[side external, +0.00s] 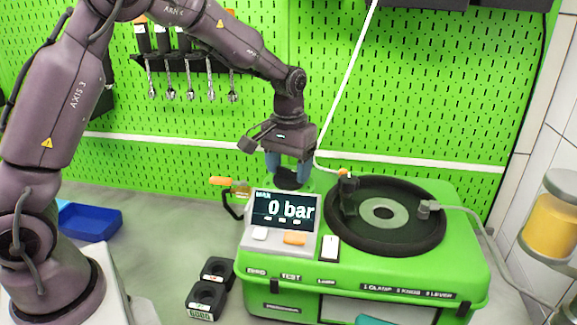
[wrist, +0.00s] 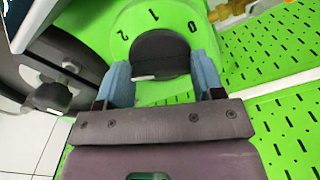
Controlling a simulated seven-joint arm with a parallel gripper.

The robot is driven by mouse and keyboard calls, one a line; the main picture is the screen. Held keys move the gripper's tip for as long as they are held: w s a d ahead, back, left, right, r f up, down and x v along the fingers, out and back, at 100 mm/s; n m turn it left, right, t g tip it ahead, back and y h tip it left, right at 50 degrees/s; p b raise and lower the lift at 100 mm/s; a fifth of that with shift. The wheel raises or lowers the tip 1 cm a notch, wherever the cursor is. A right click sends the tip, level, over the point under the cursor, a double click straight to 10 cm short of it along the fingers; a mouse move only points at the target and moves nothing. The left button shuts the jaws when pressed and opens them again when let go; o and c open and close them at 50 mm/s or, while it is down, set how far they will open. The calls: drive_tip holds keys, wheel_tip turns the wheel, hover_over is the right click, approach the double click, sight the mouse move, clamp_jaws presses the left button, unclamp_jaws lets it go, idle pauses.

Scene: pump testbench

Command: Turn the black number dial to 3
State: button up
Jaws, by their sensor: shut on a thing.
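The black number dial (wrist: 160,52) sits on a green face with the numbers 0, 1 and 2 along its far side in the wrist view. A 3 does not show there. A pale strip shows at the dial's near edge; I cannot tell which number the dial points to. My gripper (wrist: 162,82) has its blue fingers on both sides of the dial and is shut on it. In the side view my gripper (side external: 288,168) points down behind the display, with the dial (side external: 288,181) mostly hidden between the fingers.
The green testbench (side external: 262,268) carries a display (side external: 283,211) reading 0 bar, close in front of my gripper. A round black plate (side external: 410,230) with a clamp (side external: 347,193) lies to the right. An orange-handled lever (side external: 222,182) is at the left. Black blocks (side external: 207,290) stand on the table.

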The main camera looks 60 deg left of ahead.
sight(282, 180)
drive_tip(key=shift+n, duration=0.6)
drive_tip(key=shift+r, duration=0.1)
drive_tip(key=o, duration=0.9)
wheel_tip(282, 180, up, 13)
drive_tip(key=shift+f, duration=0.1)
idle(0.3)
drive_tip(key=s+d+m+t, duration=0.1)
drive_tip(key=s+m+t, duration=0.1)
drive_tip(key=s, duration=0.5)
drive_tip(key=s+d+m+t, duration=0.1)
drive_tip(key=s+m, duration=0.1)
drive_tip(key=s, duration=0.6)
drive_tip(key=s+d+m+t, duration=0.1)
drive_tip(key=s+d+t, duration=0.1)
drive_tip(key=s, duration=0.6)
drive_tip(key=shift+d+r+m+t, duration=0.1)
drive_tip(key=shift+r+m+t, duration=0.2)
drive_tip(key=shift+r+m, duration=0.1)
